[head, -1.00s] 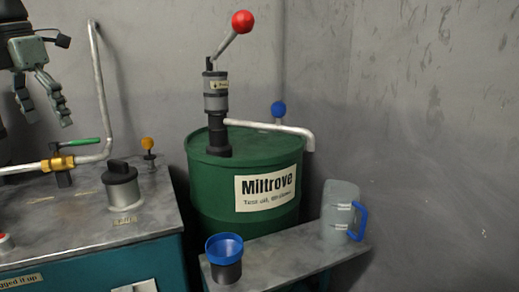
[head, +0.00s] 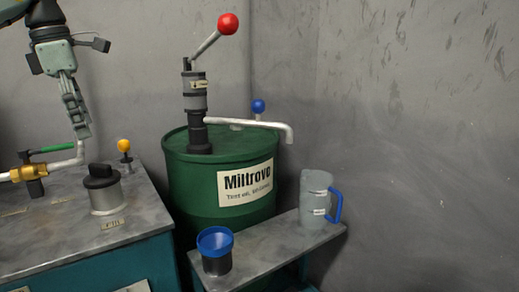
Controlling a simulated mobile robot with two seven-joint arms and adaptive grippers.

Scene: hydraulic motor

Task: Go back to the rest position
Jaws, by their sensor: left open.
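My left gripper (head: 80,125) hangs at the upper left, fingers pointing down, in front of the grey wall and above the back of the teal bench. Its fingers show nearly edge-on, with nothing between them, and it is open. It appears clear of the bench top and of the green-handled valve (head: 35,170) below it to the left. My right gripper is out of view.
A green oil drum (head: 190,185) carries a hand pump with a red knob (head: 228,24). A low shelf (head: 270,246) holds a blue funnel (head: 215,241) and a jug (head: 315,205). The bench (head: 65,240) bears a black-capped filler (head: 104,190) and a yellow knob (head: 124,145). The right side is clear.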

